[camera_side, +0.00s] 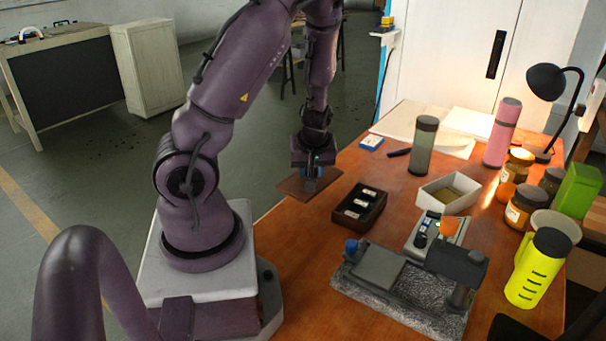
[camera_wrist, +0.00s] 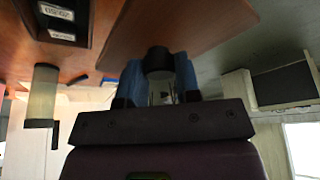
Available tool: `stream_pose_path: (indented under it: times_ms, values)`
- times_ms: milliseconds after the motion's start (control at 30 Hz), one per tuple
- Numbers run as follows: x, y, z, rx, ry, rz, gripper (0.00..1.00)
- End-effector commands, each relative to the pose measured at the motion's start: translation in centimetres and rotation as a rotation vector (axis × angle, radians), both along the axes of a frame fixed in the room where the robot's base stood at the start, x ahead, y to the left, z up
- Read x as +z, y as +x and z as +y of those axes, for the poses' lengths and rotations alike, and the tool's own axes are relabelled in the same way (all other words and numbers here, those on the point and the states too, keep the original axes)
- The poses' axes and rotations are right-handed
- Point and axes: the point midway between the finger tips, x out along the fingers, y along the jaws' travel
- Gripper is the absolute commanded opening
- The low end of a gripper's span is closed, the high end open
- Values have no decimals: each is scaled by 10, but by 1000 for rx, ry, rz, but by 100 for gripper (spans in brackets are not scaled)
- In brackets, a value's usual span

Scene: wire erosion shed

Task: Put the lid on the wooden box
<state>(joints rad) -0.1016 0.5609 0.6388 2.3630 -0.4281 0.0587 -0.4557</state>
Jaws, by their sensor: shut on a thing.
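The lid (camera_side: 292,187) is a flat brown wooden board with a dark round knob (camera_wrist: 158,62). My gripper (camera_side: 313,175) is shut on this knob, its blue finger pads on either side of it, as the wrist view (camera_wrist: 158,78) shows. The lid is at the left edge of the table, to the left of the box, and looks held clear of it. The wooden box (camera_side: 347,217) is dark brown and open at the top, with several dark blocks with white labels inside. In the wrist view the box (camera_wrist: 88,30) is at the upper left, apart from the lid (camera_wrist: 200,22).
A grey stone plate with a clamp device (camera_side: 400,290) lies in front of the box. A white tray (camera_side: 425,194) and a grey-green cylinder (camera_side: 423,150) stand to its right and behind. Jars, a yellow jug (camera_side: 537,268) and a lamp (camera_side: 546,80) crowd the right side.

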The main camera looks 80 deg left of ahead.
Motion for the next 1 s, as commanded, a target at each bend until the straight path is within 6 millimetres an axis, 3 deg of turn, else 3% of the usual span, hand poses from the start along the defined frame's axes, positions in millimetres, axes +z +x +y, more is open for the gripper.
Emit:
stream_pose_path:
  times_ms: [200, 367, 667, 1000]
  values:
    - [0, 80, -8, -82, 6, 1, 5]
    - [5, 124, -17, -15, 6, -1, 5]
    - [4, 126, -19, 109, 2, -1, 5]
    - [-27, 125, -18, 108, 1, 1, 5]
